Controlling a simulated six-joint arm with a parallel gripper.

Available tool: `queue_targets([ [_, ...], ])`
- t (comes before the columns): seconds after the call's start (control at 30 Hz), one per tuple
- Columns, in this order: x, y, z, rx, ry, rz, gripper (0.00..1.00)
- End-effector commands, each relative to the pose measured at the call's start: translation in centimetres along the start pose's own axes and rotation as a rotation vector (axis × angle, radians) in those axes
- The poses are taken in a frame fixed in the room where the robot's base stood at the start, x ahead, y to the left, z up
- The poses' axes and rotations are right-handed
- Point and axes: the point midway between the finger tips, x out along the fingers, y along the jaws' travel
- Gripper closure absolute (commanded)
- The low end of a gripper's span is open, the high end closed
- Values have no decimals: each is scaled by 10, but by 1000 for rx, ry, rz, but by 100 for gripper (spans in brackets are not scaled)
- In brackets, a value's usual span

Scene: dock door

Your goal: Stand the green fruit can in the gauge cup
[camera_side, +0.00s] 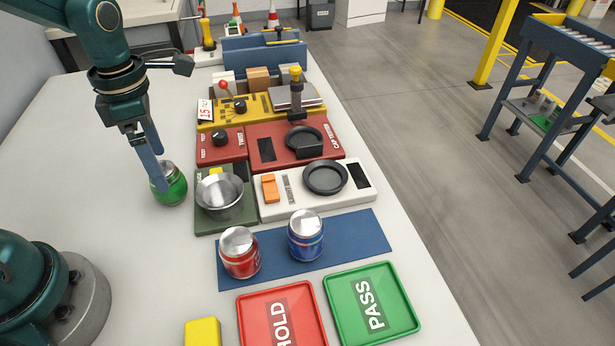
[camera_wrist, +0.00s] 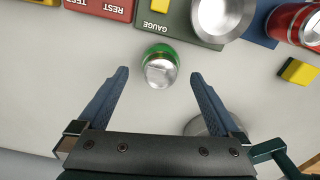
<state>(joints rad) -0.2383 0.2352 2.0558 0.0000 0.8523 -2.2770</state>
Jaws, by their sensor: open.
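The green fruit can (camera_side: 171,187) stands upright on the bare white table, just left of the gauge station. In the wrist view the green can (camera_wrist: 160,68) sits ahead of and between the open fingertips, nearer the top of the picture. The gauge cup (camera_side: 220,195) is an empty silver metal bowl on a dark green base; it also shows in the wrist view (camera_wrist: 222,16). My gripper (camera_side: 160,178) is open, its blue fingers pointing down at the can; part of the can is hidden behind a finger. The open fingers (camera_wrist: 160,76) hold nothing.
A red can (camera_side: 240,254) and a blue can (camera_side: 306,237) stand on a blue mat (camera_side: 357,233). Red HOLD (camera_side: 262,310) and green PASS (camera_side: 357,283) trays lie in front. A yellow block (camera_side: 203,332) is near the front edge. The table left of the can is clear.

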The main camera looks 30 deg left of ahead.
Motion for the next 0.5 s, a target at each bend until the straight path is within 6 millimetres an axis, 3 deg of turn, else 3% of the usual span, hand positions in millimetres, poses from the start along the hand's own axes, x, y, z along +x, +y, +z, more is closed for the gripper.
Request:
queue_targets([
  [0.3,37,-1,-1,2,2,-3,0],
  [0.5,44,0,0,3,-1,1,0],
])
